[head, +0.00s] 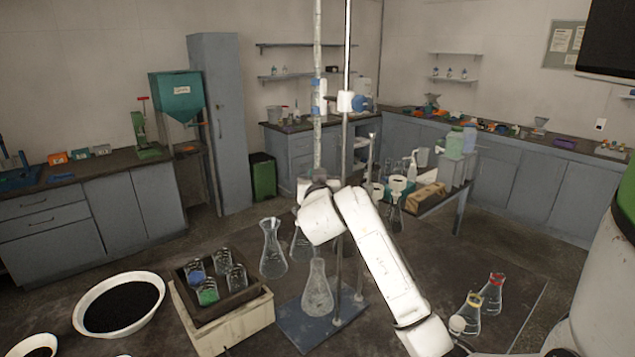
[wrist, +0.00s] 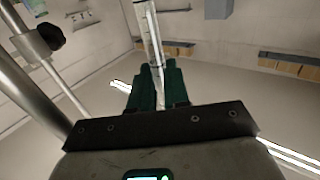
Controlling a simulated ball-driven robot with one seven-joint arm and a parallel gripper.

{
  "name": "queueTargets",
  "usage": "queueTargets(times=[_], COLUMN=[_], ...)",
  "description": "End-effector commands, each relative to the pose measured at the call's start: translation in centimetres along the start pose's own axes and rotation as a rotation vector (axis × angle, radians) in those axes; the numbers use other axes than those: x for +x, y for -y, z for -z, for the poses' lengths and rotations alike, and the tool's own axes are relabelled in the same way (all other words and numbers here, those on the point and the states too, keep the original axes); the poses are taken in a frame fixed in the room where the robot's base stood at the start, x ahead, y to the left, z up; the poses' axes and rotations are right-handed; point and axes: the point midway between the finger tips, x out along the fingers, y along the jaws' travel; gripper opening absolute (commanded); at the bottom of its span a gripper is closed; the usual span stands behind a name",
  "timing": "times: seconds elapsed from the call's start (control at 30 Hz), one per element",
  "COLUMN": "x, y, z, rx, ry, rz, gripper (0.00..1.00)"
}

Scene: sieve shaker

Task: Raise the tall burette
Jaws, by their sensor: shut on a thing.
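The tall burette (head: 317,140) is a clear upright tube that runs out of the top of the head view. My gripper (head: 320,178) is at its lower part. In the wrist view, the green fingers of my gripper (wrist: 158,85) are shut on the burette (wrist: 147,35). The metal stand rod (head: 346,60) stands just to the right and carries a white clamp (head: 346,101), whose dark knob (wrist: 50,37) shows in the wrist view. A blue collar (head: 318,96) is around the burette at clamp height. My arm hides the burette's lower end.
A conical flask (head: 317,291) stands on the blue stand base (head: 290,322) below my gripper. Another flask (head: 272,250) stands to its left. A dark tray (head: 219,307) of small beakers and a white bowl (head: 80,318) of black grains lie farther left. Two coloured-liquid flasks (head: 492,294) stand right.

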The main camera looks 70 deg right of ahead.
Motion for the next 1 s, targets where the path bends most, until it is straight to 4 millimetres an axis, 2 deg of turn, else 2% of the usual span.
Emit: queueTargets(times=[0.03, 0.6, 1.0], x=[0.0, 0.0, 0.0], y=[-0.1, -0.1, -0.1], z=[0.6, 3.2, 4.3], rx=[0.001, 0.0, 0.001], ry=[-0.008, -0.009, -0.007], rz=[-0.001, -0.001, -0.001], gripper=[0.0, 0.0, 0.0])
